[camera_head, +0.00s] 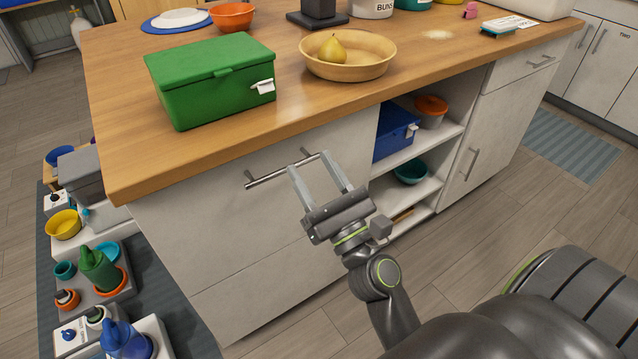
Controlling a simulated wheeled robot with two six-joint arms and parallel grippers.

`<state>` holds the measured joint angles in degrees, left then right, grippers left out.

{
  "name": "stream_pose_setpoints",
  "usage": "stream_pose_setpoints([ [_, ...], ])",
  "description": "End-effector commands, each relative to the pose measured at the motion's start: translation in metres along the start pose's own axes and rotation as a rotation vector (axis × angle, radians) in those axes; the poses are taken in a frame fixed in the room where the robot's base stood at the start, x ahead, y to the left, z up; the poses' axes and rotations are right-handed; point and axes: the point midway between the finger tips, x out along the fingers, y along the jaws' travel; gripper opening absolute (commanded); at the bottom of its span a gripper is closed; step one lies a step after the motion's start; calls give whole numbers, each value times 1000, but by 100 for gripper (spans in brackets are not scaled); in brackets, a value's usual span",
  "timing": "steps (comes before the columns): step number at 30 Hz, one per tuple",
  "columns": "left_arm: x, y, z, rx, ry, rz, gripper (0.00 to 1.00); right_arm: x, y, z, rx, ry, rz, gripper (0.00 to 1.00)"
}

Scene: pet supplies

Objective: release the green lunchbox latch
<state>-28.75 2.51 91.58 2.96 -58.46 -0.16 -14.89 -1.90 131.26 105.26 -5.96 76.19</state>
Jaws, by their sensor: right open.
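The green lunchbox (212,84) stands on the wooden counter at the upper left, with its lid down. A white latch (263,87) sits on its right end and sticks out from the wall. My right gripper (316,172) is open and empty. Its two fingers point up toward the counter, in front of the drawer front and near the metal drawer handle (268,179). It is below the counter's front edge and apart from the lunchbox. My left gripper is not in view.
A wooden bowl (372,66) with a pear (332,49) stands right of the lunchbox. An orange bowl (232,17) and a white plate on a blue mat are behind. Open shelves (425,135) hold a blue box (393,130). Bare counter lies along the front edge.

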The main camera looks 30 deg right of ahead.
Motion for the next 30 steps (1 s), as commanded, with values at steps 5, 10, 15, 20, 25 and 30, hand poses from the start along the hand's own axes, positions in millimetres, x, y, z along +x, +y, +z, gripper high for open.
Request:
stream_pose_setpoints([
  [5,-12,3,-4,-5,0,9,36,-10,0,-1,0,0,-1,49],
  [10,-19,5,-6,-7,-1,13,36,-13,0,0,0,1,-1,49],
  [15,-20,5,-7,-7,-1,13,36,-14,0,0,0,0,-1,49],
  [20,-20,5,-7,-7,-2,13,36,-13,0,0,-1,1,-1,49],
  [25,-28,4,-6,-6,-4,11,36,-7,-2,5,-94,30,-8,49],
  [30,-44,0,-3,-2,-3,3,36,5,-9,11,-394,121,-21,49],
])
